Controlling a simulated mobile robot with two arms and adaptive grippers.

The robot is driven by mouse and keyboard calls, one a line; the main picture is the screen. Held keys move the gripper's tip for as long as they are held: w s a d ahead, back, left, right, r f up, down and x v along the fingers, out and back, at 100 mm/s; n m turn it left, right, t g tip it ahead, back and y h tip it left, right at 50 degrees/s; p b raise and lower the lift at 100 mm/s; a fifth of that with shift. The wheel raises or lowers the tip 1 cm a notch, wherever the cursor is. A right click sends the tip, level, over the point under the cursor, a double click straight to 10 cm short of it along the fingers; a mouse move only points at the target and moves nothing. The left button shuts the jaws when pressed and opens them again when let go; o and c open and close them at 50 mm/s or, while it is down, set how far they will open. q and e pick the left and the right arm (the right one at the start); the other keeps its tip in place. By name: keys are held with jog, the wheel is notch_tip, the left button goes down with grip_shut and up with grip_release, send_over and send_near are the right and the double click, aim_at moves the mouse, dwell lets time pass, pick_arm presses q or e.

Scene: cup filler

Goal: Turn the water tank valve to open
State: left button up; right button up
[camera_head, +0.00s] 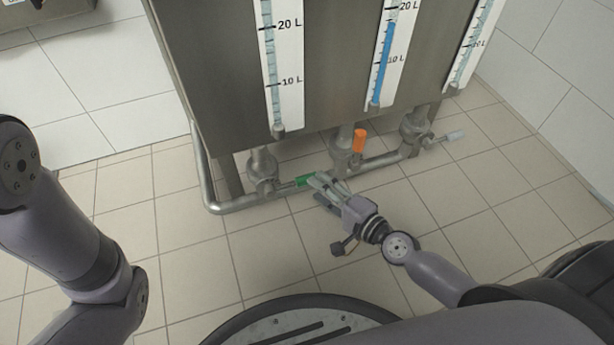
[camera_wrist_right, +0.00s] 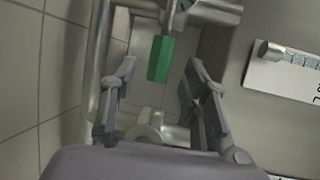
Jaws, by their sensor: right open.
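The steel water tank (camera_head: 335,60) stands at the top of the head view, with three valves on the pipe below it. The left valve has a green handle (camera_head: 305,181) that sticks out to the right along the pipe. The middle valve has an orange handle (camera_head: 359,140), upright in the picture. The right valve has a pale grey handle (camera_head: 454,136) pointing right. My right gripper (camera_head: 318,187) is at the green handle. In the right wrist view the green handle (camera_wrist_right: 160,59) lies between the open fingers, apart from both. My left gripper is out of view.
A steel pipe (camera_head: 240,204) runs under the valves and bends up at the left. Scale gauges (camera_head: 281,60) are on the tank front; the middle one shows blue. The tiled floor (camera_head: 190,265) in front is clear.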

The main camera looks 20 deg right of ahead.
aim_at(292, 184)
jog(key=x, duration=0.5)
jog(key=shift+w+f, duration=0.1)
jog(key=shift+w, duration=0.15)
jog(key=shift+c, duration=0.3)
grip_shut()
dwell(0.4)
